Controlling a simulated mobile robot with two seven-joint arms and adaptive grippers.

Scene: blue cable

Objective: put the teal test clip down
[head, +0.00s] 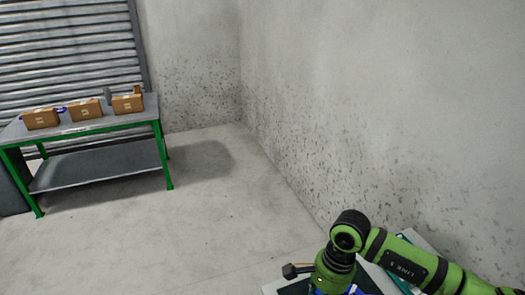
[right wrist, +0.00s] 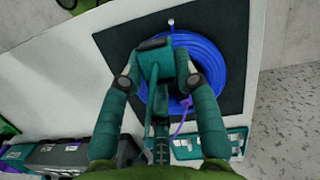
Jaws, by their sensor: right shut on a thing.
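In the right wrist view my right gripper (right wrist: 160,78) is shut on the teal test clip (right wrist: 160,62), with one finger on each side of it. The clip is in front of the blue cable (right wrist: 210,62), which lies coiled on a dark mat (right wrist: 120,42). The clip hides part of the coil. I cannot tell whether the clip touches the coil or the mat. In the head view my right arm reaches in from the lower right, and its fingers and the clip cannot be made out. My left gripper is in neither view.
The mat lies on a pale table (right wrist: 65,85). A teal tray (right wrist: 237,140) with white slots is near the mat, and grey bins (right wrist: 65,153) are at the lower left. A green-legged bench (head: 110,122) with cardboard boxes (head: 85,110) stands far left. Open floor lies between.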

